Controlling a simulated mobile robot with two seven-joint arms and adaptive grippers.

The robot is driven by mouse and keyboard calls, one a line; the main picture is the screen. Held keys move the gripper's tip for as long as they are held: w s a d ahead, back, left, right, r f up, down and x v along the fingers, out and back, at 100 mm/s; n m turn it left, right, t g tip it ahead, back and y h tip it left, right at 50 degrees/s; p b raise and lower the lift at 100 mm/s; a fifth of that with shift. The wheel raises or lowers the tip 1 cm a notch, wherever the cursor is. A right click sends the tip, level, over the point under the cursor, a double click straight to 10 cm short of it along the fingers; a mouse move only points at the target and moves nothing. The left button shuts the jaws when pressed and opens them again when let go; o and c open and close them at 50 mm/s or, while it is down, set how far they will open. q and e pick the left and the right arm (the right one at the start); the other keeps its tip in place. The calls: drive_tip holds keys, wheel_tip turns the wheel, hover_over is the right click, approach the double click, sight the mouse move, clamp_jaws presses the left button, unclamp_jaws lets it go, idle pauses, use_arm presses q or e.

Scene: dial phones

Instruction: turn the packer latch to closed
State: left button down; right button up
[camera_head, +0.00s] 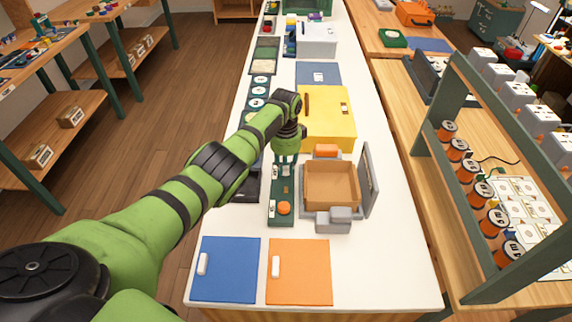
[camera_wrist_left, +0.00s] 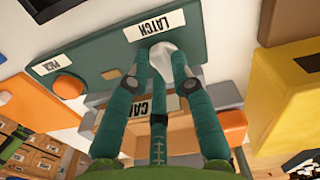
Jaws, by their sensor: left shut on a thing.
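The packer's green panel (camera_head: 281,212) lies on the white table, left of the packer's open tan box (camera_head: 318,205). In the left wrist view the panel (camera_wrist_left: 105,48) shows a LATCH label (camera_wrist_left: 154,25) and a PACK label beside an orange button (camera_wrist_left: 69,86). The pale latch knob (camera_wrist_left: 168,57) sits by the LATCH label. My left gripper (camera_head: 285,158) reaches down over the panel's far end, its fingers shut on the knob. The gripper hides the knob in the head view. The knob's exact turn is hard to tell. My right gripper is out of view.
The packer's grey lid (camera_head: 370,180) stands open on the right. A yellow case (camera_head: 328,120) lies just behind the box. Blue (camera_head: 232,265) and orange (camera_head: 305,270) panels lie at the near edge. Round dials (camera_head: 261,90) line the left side. Bare tabletop lies right of the packer.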

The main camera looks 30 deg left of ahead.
sight(286, 168)
use_arm(q)
drive_tip(key=shift+m, duration=0.9)
drive_tip(key=c, duration=1.1)
unclamp_jaws()
drive_tip(key=shift+o, duration=0.2)
drive_tip(key=shift+r, duration=0.1)
wheel_tip(286, 168, up, 12)
